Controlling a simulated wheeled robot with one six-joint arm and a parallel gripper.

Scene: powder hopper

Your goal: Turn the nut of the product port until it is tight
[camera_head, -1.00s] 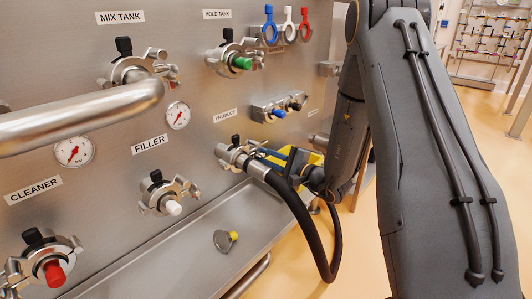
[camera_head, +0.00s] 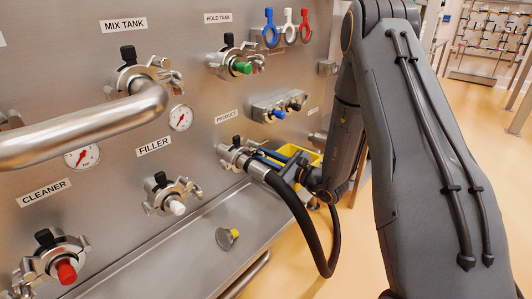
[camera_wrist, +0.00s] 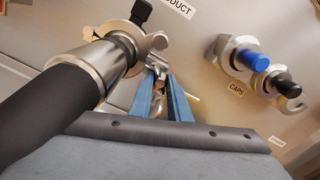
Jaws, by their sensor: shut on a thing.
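The product port (camera_head: 235,152) is on the steel panel under the PRODUCT label. A black hose (camera_head: 305,220) with a steel end is joined to it and hangs down in a loop. In the wrist view the hose end (camera_wrist: 86,66) meets the port clamp (camera_wrist: 125,38), and the clamp's nut (camera_wrist: 158,68) is at its right side. My gripper (camera_wrist: 160,78) has blue fingers, which are shut on the nut. In the head view my gripper (camera_head: 262,157) is small and partly hidden by the hose. How tight the nut is cannot be seen.
The filler port (camera_head: 172,195) and hold tank port (camera_head: 235,60) are nearby on the panel. Caps (camera_head: 280,106) sit on a holder right of the product port. A yellow bin (camera_head: 300,151) is behind my arm.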

